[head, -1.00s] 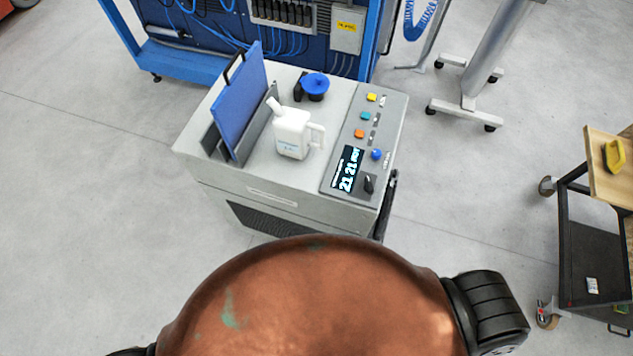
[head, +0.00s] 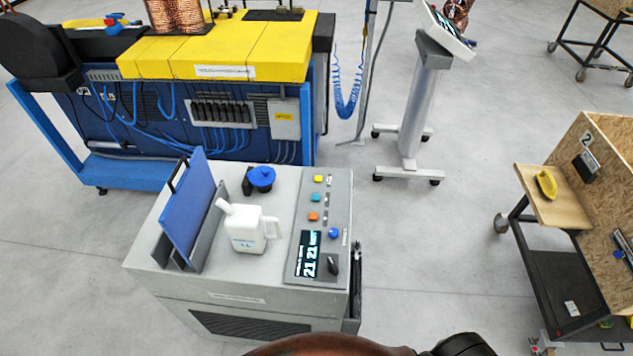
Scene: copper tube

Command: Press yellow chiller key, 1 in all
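The chiller (head: 250,292) is a light grey box in the middle of the head view. Its control panel (head: 341,205) is on the right of its top. The yellow key (head: 318,179) is at the panel's far end, above a teal key (head: 315,198) and an orange key (head: 313,216). A blue knob (head: 333,233), a lit display (head: 309,254) and a black switch (head: 332,264) are nearer. Neither gripper shows in the view. Only parts of my own body show at the bottom edge.
A white jug (head: 246,230), a blue cap (head: 262,177) and a blue panel (head: 188,205) stand on the chiller top. A blue bench with a yellow top (head: 215,55) is behind. A screen stand (head: 424,100) and a cart (head: 545,260) are to the right. Floor between is clear.

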